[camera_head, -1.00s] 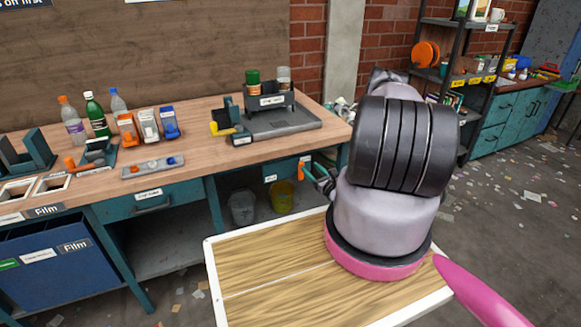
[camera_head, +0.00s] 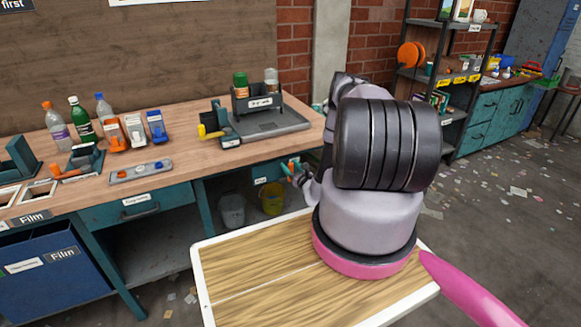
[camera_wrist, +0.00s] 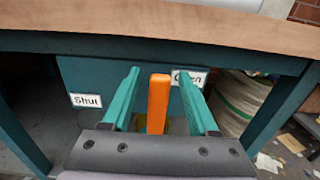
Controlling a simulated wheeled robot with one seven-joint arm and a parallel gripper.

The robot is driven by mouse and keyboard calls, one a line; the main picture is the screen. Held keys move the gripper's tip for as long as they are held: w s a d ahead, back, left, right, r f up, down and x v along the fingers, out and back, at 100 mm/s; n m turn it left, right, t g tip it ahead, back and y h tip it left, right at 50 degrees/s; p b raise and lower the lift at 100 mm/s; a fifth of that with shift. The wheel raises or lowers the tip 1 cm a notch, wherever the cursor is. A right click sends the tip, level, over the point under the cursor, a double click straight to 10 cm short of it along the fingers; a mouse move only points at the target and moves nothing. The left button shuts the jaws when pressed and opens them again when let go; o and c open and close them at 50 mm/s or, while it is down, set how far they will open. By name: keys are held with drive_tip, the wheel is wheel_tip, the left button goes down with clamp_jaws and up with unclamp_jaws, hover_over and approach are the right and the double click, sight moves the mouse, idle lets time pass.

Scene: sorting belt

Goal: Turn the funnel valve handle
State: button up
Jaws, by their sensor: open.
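The orange valve handle (camera_wrist: 158,103) stands upright in the wrist view, in front of a teal panel (camera_wrist: 85,75) under the table edge. A "Shut" label (camera_wrist: 87,100) is on the panel to its left, and an "Open" label (camera_wrist: 190,78) is partly covered to its right. My gripper (camera_wrist: 159,78) is open, with one teal finger on each side of the handle and visible gaps between. In the head view, my gripper (camera_head: 298,172) reaches the handle (camera_head: 291,164) below the bench front; my arm hides part of this area. The funnel is not clearly seen.
The wooden workbench (camera_head: 180,112) overhangs the handle. A grey bucket (camera_head: 232,210) and a yellow bucket (camera_head: 272,199) stand beneath it. Bottles and small dispensers stand on top at the left. A dark tray (camera_head: 270,124) lies at the bench's right end. Open floor lies to the right.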

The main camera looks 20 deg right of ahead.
drive_tip(key=shift+c, duration=0.3)
clamp_jaws()
idle(1.2)
